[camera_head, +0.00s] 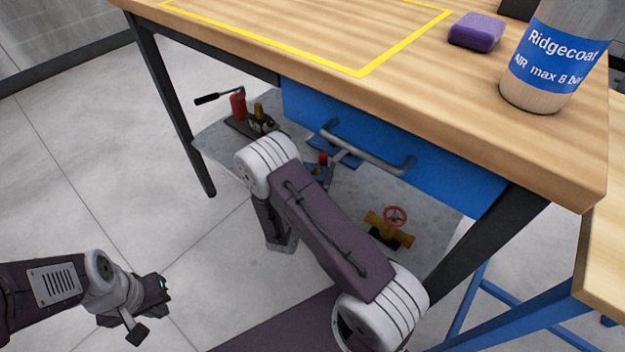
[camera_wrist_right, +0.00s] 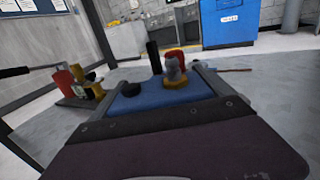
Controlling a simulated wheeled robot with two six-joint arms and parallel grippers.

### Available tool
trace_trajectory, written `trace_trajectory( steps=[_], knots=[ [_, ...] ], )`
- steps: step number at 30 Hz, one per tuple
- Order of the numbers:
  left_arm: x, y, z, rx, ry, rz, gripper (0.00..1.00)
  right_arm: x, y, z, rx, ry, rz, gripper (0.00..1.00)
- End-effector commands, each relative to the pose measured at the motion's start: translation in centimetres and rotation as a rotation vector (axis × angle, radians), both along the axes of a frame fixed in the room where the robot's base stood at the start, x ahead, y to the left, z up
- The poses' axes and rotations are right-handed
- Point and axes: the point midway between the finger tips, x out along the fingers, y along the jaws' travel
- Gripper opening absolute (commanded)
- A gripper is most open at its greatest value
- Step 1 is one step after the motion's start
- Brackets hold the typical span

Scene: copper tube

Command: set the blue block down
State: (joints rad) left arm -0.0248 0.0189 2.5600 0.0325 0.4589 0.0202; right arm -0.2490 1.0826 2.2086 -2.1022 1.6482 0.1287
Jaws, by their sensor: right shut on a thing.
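The blue block (camera_wrist_right: 160,100) lies between the two grey fingers of my right gripper (camera_wrist_right: 158,84) in the right wrist view; the gripper is shut on it. In the head view my right arm reaches to the low grey shelf under the table and hides most of that gripper. Small blue parts (camera_head: 313,172) show just past the arm; I cannot tell which is the block. Whether its underside touches the shelf is hidden. My left gripper (camera_head: 148,302) is open and empty above the floor at the lower left.
The grey shelf (camera_head: 440,205) carries a red jack (camera_head: 238,107) and a brass valve with a red wheel (camera_head: 387,228). A blue drawer (camera_head: 440,165) with a handle hangs above. Black table legs stand at both sides. On the tabletop are a purple block (camera_head: 477,31) and a cylinder (camera_head: 550,60).

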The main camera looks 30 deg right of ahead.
Motion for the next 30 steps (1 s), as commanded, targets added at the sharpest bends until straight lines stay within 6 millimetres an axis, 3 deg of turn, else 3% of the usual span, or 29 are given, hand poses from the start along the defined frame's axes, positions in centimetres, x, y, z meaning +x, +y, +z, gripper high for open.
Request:
trace_trajectory(
  steps=[4,11,21,22,23,30],
  knots=[
    [0.0,0.0,-0.3,0.000,0.000,0.000,0.00,0.1,0.0,-0.3,-0.001,-0.003,0.000,0.18],
    [0.0,0.0,-3.9,0.000,0.000,0.000,0.00,0.0,0.0,-4.3,-0.001,-0.001,0.000,0.18],
    [0.0,0.0,-3.6,0.000,0.000,0.000,0.00,0.0,0.0,-4.2,-0.001,-0.001,0.000,0.18],
    [0.0,0.0,-3.5,0.000,0.000,0.000,0.00,0.0,0.0,-4.2,0.000,0.001,0.000,0.96],
    [0.0,0.0,-3.5,0.000,0.000,0.000,0.00,0.0,0.0,-4.2,0.000,0.001,0.000,1.00],
    [0.0,0.0,-3.4,0.000,0.000,0.000,0.00,0.0,0.0,-4.1,0.001,0.001,0.000,1.00]
  ],
)
